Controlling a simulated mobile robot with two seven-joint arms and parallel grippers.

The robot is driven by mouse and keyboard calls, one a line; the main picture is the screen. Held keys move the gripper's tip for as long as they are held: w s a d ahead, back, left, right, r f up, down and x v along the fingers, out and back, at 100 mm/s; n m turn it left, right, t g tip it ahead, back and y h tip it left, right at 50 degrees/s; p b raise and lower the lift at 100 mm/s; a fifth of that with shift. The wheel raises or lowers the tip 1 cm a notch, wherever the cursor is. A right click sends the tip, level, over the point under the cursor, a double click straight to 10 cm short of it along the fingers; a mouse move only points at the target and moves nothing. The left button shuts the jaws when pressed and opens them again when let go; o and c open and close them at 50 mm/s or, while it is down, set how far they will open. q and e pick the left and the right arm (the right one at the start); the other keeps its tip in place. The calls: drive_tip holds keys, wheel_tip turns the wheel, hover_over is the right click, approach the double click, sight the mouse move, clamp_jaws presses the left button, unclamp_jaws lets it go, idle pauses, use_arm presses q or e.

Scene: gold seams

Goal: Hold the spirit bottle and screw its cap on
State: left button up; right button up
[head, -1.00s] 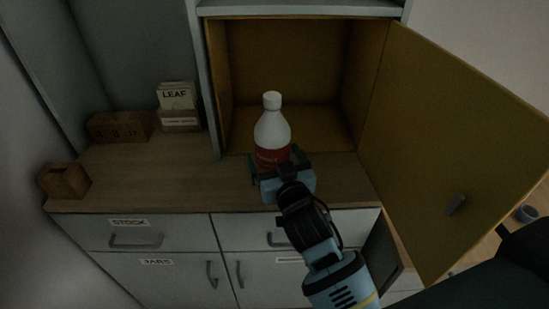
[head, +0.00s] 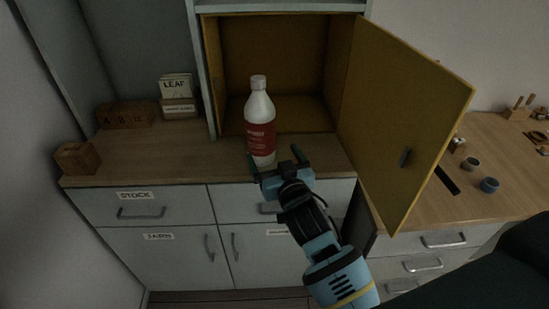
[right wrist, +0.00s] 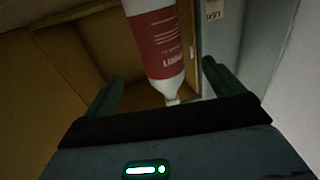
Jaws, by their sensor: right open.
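The spirit bottle (head: 260,128), white with a red label, stands upright on the wooden counter in front of the open cabinet. Its white cap (head: 258,82) sits on top of the neck; how tightly cannot be told. My right gripper (head: 273,156) is open and empty, low in front of the bottle and slightly right of it. In the right wrist view the bottle (right wrist: 160,35) appears upside down beyond the two spread fingers, with its narrow end (right wrist: 172,97) near the gap between them. My left gripper is not in view.
The yellow cabinet door (head: 405,120) hangs open to the right of the bottle. Wooden boxes (head: 77,157) and a LEAF card holder (head: 178,95) stand on the left of the counter. A second worktop (head: 500,150) with small cups lies at the right.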

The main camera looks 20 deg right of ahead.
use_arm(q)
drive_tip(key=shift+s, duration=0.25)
use_arm(e)
drive_tip(key=shift+s+f, duration=0.1)
drive_tip(key=shift+s, duration=0.1)
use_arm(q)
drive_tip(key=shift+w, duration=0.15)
use_arm(e)
drive_tip(key=shift+w, duration=0.15)
drive_tip(key=s+d+f+n+g+y, duration=0.15)
drive_tip(key=s+f+g, duration=0.35)
drive_tip(key=s+f, duration=1.3)
drive_tip(key=s+f+g, duration=0.2)
drive_tip(key=s+f, duration=0.4)
drive_tip(key=s, duration=0.4)
drive_tip(key=s+d+f+g, duration=0.1)
drive_tip(key=s+f+g, duration=0.1)
drive_tip(key=s+f, duration=0.4)
drive_tip(key=s, duration=0.3)
drive_tip(key=shift+s+d+f, duration=0.3)
drive_tip(key=shift+s, duration=0.05)
